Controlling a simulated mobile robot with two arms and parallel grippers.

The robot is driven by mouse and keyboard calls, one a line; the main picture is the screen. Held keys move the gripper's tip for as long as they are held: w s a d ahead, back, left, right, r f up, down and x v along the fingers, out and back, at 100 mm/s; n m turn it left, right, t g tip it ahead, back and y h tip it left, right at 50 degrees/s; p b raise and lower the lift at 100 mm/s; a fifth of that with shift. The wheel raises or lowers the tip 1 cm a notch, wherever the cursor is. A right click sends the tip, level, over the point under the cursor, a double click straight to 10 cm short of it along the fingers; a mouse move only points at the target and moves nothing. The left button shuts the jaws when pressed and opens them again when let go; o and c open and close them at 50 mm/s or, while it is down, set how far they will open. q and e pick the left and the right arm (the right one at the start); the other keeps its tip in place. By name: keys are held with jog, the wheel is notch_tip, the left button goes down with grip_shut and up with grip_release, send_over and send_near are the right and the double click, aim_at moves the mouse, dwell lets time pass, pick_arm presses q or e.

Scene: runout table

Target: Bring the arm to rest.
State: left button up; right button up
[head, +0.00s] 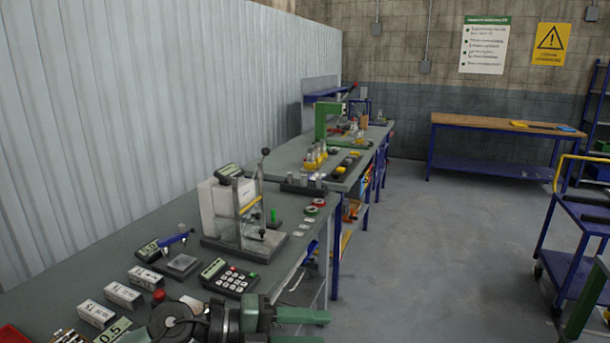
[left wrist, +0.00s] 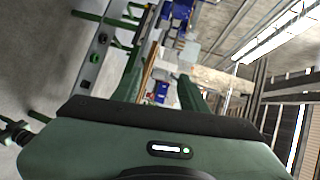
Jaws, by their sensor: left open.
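My left gripper (head: 320,329) reaches in at the bottom of the head view, over the near front edge of the grey worktable (head: 120,247). Its two green fingers point right and stand apart, with nothing between them. In the left wrist view the fingers of my left gripper (left wrist: 160,88) are spread and empty, with the room tilted sideways behind them. The lower finger is partly cut off by the frame's bottom edge in the head view. My right gripper is not seen.
Near my left arm lie a keypad device (head: 229,278), small white boxes (head: 122,295) and a small scale (head: 183,263). A clear-fronted stand (head: 243,215) is behind them. A blue trolley (head: 585,222) stands right; the floor (head: 430,260) between is clear.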

pick_arm(q)
notch_tip(320, 180, up, 4)
jog(key=d+r+n+t+h, duration=0.1)
jog(key=n+t+h, duration=0.2)
jog(key=w+a+r+n+t+y, duration=0.25)
jog(key=a+n+t+y, duration=0.55)
jog(key=n+t, duration=0.6)
jog(key=s+a+f+n+g+y, duration=0.2)
jog(key=a+f+n+g+y, duration=0.2)
jog(key=a+f+n+y, duration=0.75)
jog(key=s+a+f+n+g+h, duration=0.1)
jog(key=s+a+f+g, duration=0.1)
jog(key=s+f+g, duration=0.7)
jog(key=s+a+f+n+g, duration=0.1)
jog(key=s+f+n+g, duration=0.15)
jog(key=s+f, duration=1.1)
jog(key=s+f+m+g, duration=0.1)
jog(key=s+f, duration=0.2)
jog(key=f, duration=1)
jog(key=s+f+g, duration=0.1)
jog(key=s+f, duration=0.2)
jog(key=f, duration=0.9)
jog(key=s+a+f+g, duration=0.1)
jog(key=s+a+f, duration=0.2)
jog(key=s+f, duration=1.2)
jog(key=shift+s, duration=0.4)
